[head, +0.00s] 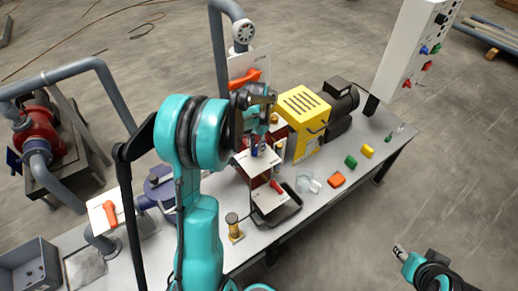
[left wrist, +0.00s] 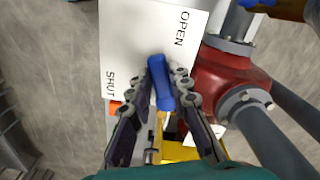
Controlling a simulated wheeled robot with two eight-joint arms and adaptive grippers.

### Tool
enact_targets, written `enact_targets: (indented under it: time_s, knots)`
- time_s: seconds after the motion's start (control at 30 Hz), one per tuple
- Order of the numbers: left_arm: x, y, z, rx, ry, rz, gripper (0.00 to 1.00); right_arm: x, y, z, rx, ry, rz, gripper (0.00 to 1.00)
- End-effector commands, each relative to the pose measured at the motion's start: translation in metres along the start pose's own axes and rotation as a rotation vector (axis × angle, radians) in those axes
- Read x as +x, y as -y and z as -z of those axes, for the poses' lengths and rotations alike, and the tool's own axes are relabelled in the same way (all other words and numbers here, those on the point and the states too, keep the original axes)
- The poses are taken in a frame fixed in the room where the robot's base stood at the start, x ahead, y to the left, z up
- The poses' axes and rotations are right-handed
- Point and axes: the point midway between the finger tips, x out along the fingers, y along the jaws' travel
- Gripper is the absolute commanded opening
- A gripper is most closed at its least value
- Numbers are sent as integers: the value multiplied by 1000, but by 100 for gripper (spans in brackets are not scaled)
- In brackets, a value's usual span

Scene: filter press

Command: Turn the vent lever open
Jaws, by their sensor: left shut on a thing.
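The blue lever (left wrist: 162,85) lies in front of a white plate (left wrist: 128,45) marked OPEN at its upper right and SHUT at its lower left. I take it for the vent lever, though no name label is readable. My left gripper (left wrist: 167,92) has a finger on each side of the lever and is shut on it. In the head view, my left gripper (head: 260,136) is over the white plate (head: 262,162) at the press, largely hiding the lever. My right gripper (head: 399,251) is at the lower right, away from the bench; its jaw opening is unclear.
A red valve body (left wrist: 232,75) and grey pipe stand close to the right of the lever. A yellow unit (head: 304,112) stands behind the press. Orange levers sit on other plates (head: 243,78). Coloured blocks (head: 337,180) and a dark tray (head: 285,212) occupy the bench.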

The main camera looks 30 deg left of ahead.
Motion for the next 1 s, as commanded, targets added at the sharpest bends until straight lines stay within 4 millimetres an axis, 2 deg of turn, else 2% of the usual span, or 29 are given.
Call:
enact_targets:
  time_s: [0.2,0.5,1.0]
  knots:
    - [0,8,1,178,0,0,0,2,0,-2,0,0,0,40]
    - [0,14,3,345,0,0,0,4,0,-3,0,0,0,40]
    - [0,17,4,415,-1,1,0,4,0,-3,0,0,0,40]
